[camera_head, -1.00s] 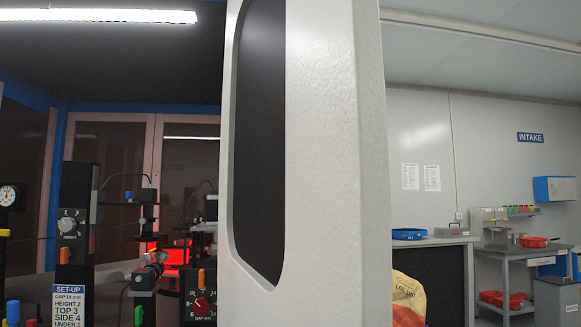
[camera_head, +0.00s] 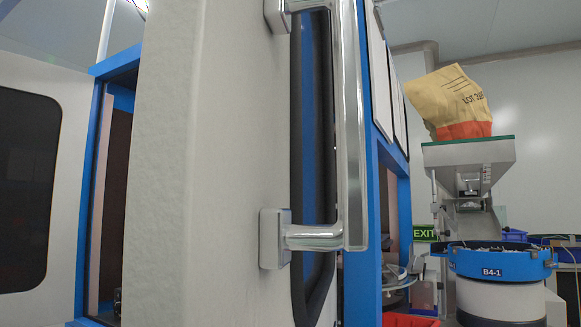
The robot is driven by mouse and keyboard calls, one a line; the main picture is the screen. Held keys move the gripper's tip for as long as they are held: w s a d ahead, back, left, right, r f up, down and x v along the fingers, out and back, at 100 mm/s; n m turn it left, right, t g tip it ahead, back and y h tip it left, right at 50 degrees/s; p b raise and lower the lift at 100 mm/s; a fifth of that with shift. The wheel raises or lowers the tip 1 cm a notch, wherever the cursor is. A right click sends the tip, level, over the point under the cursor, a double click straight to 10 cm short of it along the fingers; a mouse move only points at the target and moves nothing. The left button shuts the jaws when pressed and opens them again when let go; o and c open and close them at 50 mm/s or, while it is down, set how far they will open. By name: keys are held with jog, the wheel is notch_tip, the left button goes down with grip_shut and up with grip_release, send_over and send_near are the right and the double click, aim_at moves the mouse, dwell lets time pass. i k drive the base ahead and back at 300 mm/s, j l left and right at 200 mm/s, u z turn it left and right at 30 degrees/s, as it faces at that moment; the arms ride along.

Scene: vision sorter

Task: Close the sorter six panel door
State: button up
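A thick off-white panel door (camera_head: 205,165) of the sorter fills the middle of the head view, very close and seen at a steep angle. A long chrome handle (camera_head: 352,130) is on its right-hand side, over a dark window (camera_head: 312,190) with a black rim. The door stands open, out from the blue sorter frame (camera_head: 92,190). To its left, a narrow dark opening (camera_head: 119,190) shows between the frame and the door. The door's hinges and its lower end are not visible. My gripper is not in view.
Another white panel with a dark window (camera_head: 22,190) is at the left. At right are a blue-banded drum marked B4-1 (camera_head: 490,264), a hopper (camera_head: 468,152) holding a yellow and red bag (camera_head: 450,100), and a red bin (camera_head: 408,320) low down.

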aim_at(230, 215)
jog(key=i+l, duration=0.1)
jog(key=l, duration=0.15)
jog(key=k+l+z, duration=0.1)
jog(key=k, duration=0.3)
jog(key=k+l+z, duration=0.1)
jog(key=k, duration=0.3)
jog(key=k+l+z, duration=0.1)
jog(key=k+l, duration=0.15)
jog(key=k, duration=0.15)
